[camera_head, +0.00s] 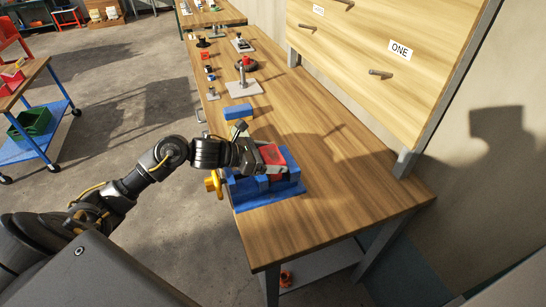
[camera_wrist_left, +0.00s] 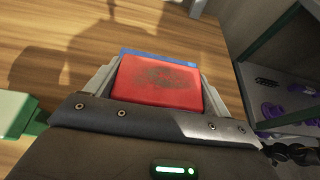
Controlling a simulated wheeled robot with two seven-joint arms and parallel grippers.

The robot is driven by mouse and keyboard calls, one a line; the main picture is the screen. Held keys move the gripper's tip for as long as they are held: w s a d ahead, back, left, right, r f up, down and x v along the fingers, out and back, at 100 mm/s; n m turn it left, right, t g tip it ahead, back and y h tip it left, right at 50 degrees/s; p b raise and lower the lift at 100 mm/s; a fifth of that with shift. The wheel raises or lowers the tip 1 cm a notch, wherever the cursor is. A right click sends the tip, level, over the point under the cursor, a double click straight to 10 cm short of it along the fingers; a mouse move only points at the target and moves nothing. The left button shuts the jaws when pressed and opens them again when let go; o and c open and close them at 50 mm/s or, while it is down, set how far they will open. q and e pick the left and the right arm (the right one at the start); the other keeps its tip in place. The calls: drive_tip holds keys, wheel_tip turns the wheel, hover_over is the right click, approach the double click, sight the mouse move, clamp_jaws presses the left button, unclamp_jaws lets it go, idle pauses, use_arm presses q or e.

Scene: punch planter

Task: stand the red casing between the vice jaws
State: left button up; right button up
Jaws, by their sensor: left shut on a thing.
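The red casing (camera_head: 273,154) is in the grip of my left gripper (camera_head: 268,158), over the blue vice (camera_head: 268,203) near the table's front end. In the left wrist view the red casing (camera_wrist_left: 160,83) fills the space between the two grey fingers (camera_wrist_left: 160,92), with a dark smudge on its face. A blue strip of the vice (camera_wrist_left: 155,54) shows just beyond the casing. My gripper hides much of the jaws, so I cannot tell how deep the casing sits between them. The vice's yellow handle (camera_head: 213,183) sticks out left. My right gripper is not in view.
A blue block (camera_head: 238,112) lies behind the vice on the wooden table (camera_head: 330,190). Farther back stands a grey-based post (camera_head: 243,82) and several small parts. A wooden board (camera_head: 385,45) with pegs rises at the right. The table right of the vice is clear.

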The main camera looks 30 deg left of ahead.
use_arm(q)
drive_tip(key=shift+w+f, duration=0.1)
drive_tip(key=o, duration=1.3)
drive_tip(key=shift+o, duration=1)
drive_tip(key=shift+r, duration=0.2)
drive_tip(key=shift+s+a, duration=0.15)
drive_tip(key=shift+s, duration=0.05)
drive_tip(key=b+v, duration=0.3)
drive_tip(key=v, duration=0.8)
drive_tip(key=shift+s+b, duration=0.3)
drive_tip(key=shift+r, duration=0.1)
